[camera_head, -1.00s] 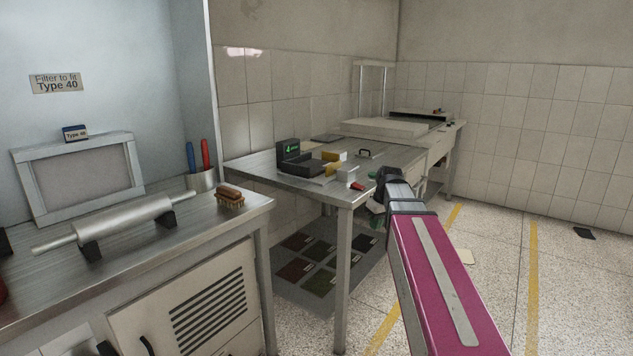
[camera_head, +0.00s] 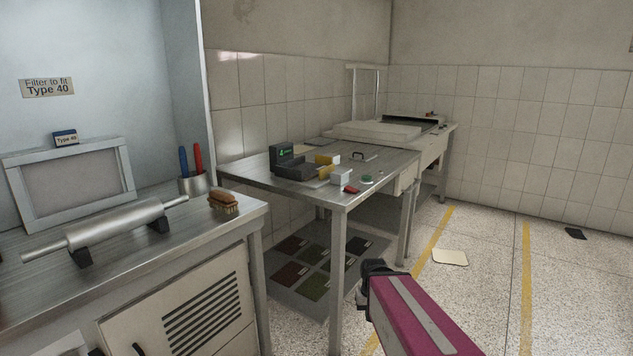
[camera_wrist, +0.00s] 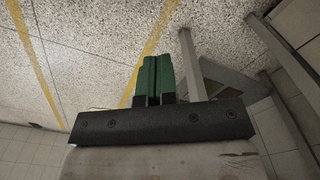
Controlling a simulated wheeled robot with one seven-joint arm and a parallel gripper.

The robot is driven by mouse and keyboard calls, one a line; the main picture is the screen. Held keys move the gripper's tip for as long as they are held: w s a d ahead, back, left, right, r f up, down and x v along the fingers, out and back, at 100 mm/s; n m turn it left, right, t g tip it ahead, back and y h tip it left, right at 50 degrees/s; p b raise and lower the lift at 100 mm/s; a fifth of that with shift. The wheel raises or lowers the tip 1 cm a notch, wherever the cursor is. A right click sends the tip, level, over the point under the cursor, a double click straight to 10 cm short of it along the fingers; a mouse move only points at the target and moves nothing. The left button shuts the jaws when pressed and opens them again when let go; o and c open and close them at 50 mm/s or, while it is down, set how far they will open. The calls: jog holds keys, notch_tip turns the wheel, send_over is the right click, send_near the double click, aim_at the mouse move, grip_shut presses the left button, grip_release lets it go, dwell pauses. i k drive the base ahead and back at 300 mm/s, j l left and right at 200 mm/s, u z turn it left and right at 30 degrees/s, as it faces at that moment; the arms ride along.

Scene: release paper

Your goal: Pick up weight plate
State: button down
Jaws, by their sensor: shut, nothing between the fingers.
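A flat grey plate with a dark handle (camera_head: 363,156) lies on the metal table, behind the small loose items; it seems to be the weight plate, but it is too small to be sure. My gripper (camera_wrist: 153,75) shows in the wrist view with its green fingers shut together and empty. Behind the fingers are the floor and a table leg. In the head view my magenta arm reaches in from the bottom, low in front of the table's right side, and the fingers are hidden. My gripper is apart from the plate.
The metal table (camera_head: 262,176) also holds a black device with a green display (camera_head: 283,154), a yellow block (camera_head: 327,159), a white block (camera_head: 340,176) and a small red item (camera_head: 351,189). A nearer bench (camera_head: 160,248) carries a roller (camera_head: 110,228) and brush (camera_head: 223,205).

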aim_at(365, 157)
jog(key=i+l, duration=0.4)
jog(key=l, duration=0.15)
jog(key=i+l+z, duration=0.1)
jog(key=i+l, duration=0.3)
jog(key=l, duration=0.15)
